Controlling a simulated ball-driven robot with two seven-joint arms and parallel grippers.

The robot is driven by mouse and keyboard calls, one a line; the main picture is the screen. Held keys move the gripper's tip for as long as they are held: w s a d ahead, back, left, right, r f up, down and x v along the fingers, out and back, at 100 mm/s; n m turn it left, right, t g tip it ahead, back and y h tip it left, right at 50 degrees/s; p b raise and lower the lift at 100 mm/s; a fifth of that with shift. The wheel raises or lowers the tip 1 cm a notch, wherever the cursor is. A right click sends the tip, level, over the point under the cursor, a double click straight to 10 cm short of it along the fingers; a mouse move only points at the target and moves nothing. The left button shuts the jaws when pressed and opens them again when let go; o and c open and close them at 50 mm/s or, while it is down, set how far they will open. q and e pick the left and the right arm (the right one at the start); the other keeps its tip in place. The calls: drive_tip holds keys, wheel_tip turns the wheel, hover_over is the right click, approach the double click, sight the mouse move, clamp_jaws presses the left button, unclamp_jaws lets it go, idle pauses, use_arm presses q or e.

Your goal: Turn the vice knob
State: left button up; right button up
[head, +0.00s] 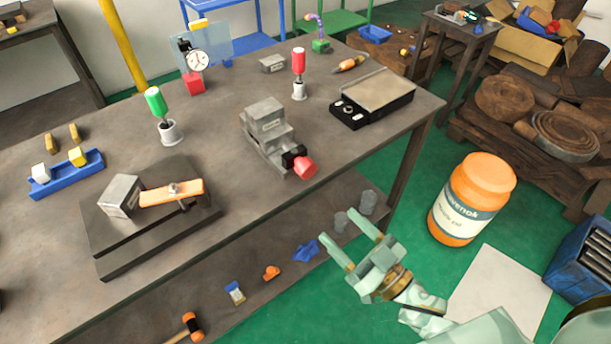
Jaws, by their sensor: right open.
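A grey metal vice (265,131) stands on the dark workbench (225,120), near its front edge. Its red knob (305,167) sits at the vice's front right end, on a black collar, and points toward the bench edge. My right gripper (354,251) is open and empty. It is in front of the bench, below and to the right of the knob in the picture, and clear of it. Its two pale fingers point up and left. My left gripper is not in view.
A black scale (372,97) and a red-handled tool (299,75) stand close to the vice. A green-handled tool (158,110) and a clamp plate (150,235) are to the left. A large orange jar (472,199) stands to the right of the bench.

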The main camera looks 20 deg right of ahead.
drive_tip(key=n, duration=0.8)
drive_tip(key=n+g+h+p, duration=0.2)
drive_tip(key=n, duration=2.6)
approach(310, 172)
drive_tip(key=x, duration=1)
drive_tip(key=shift+w+a, duration=0.1)
drive_tip(key=shift+w, duration=0.3)
drive_tip(key=c, duration=1)
